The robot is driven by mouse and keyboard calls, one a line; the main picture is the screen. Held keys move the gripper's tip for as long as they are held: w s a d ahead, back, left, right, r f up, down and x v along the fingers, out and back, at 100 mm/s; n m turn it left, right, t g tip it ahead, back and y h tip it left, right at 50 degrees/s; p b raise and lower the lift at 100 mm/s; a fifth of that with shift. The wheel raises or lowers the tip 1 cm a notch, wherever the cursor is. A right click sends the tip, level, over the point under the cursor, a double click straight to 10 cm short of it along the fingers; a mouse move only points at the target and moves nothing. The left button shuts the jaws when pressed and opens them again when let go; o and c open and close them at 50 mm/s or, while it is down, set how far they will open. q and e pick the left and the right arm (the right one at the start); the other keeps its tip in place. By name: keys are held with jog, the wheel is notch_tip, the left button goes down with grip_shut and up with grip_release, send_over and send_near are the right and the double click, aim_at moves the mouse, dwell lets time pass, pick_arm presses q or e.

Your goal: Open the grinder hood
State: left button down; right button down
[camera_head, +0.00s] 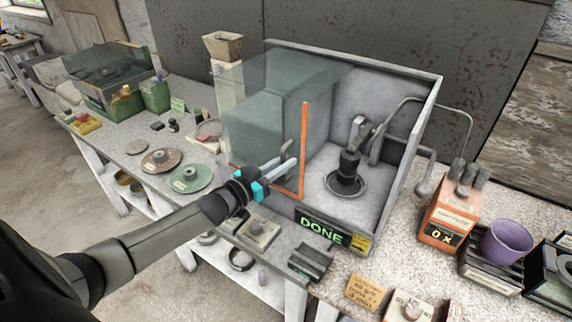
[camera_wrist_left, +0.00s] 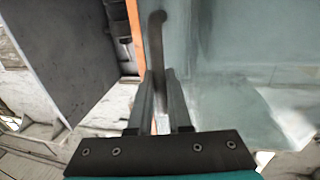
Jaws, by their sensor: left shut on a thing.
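The grinder hood (camera_head: 392,68) is a pale grey box on the bench. Its clear, greenish door panel (camera_head: 262,115) has an orange edge strip (camera_head: 304,130) and covers the left part of the front. The right part is uncovered, showing a dark spindle (camera_head: 348,168) inside. My left gripper (camera_head: 285,168) is at the panel near the orange strip, shut on the grey bar handle (camera_head: 304,143). In the left wrist view the handle (camera_wrist_left: 156,40) runs down between the fingers (camera_wrist_left: 161,100), beside the orange strip (camera_wrist_left: 135,35). My right gripper is not in view.
A green "DONE" sign (camera_head: 323,228) sits at the hood's front. An orange box (camera_head: 450,218) and a purple cup (camera_head: 506,240) stand right. Round discs (camera_head: 191,178) and a green glass-topped case (camera_head: 108,80) lie left. A grey bent pipe (camera_head: 440,102) runs beside the hood.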

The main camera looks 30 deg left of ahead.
pick_arm(q)
jog(key=c, duration=1.1)
grip_release()
jog(key=v, duration=1.5)
jog(key=shift+s+a+p, duration=0.1)
jog(key=shift+s+p, duration=0.05)
jog(key=shift+p, duration=0.25)
